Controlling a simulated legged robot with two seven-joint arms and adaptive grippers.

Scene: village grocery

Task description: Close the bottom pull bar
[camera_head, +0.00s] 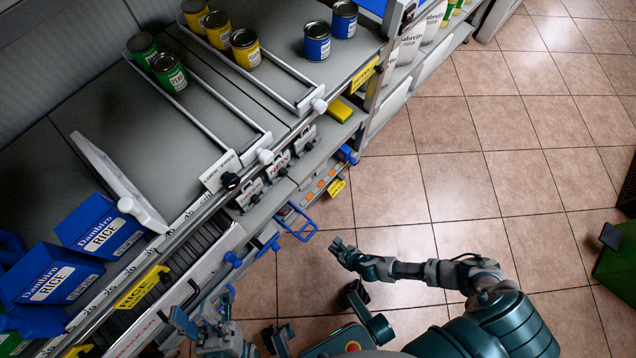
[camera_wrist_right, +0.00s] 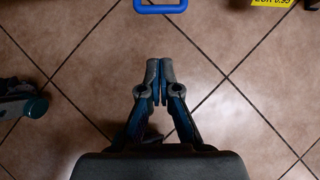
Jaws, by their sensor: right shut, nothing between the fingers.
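A blue U-shaped pull bar (camera_head: 297,224) sticks out from the low front of the shelf unit, over the floor. The same kind of blue bar shows at the top edge of the right wrist view (camera_wrist_right: 160,8). My right gripper (camera_head: 341,247) is just right of and below the bar in the head view, apart from it. In the wrist view my right gripper (camera_wrist_right: 160,68) is shut and empty, its fingertips together over floor tiles, short of the bar. My left gripper (camera_head: 203,312) is beside the shelf front at the lower left; its finger state is unclear.
The shelf unit holds green tins (camera_head: 169,72), yellow tins (camera_head: 245,47), blue tins (camera_head: 317,40) and blue rice boxes (camera_head: 100,226). Smaller blue handles (camera_head: 268,243) line its lower front. Tiled floor (camera_head: 430,190) to the right is open. A dark green crate (camera_head: 617,262) stands far right.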

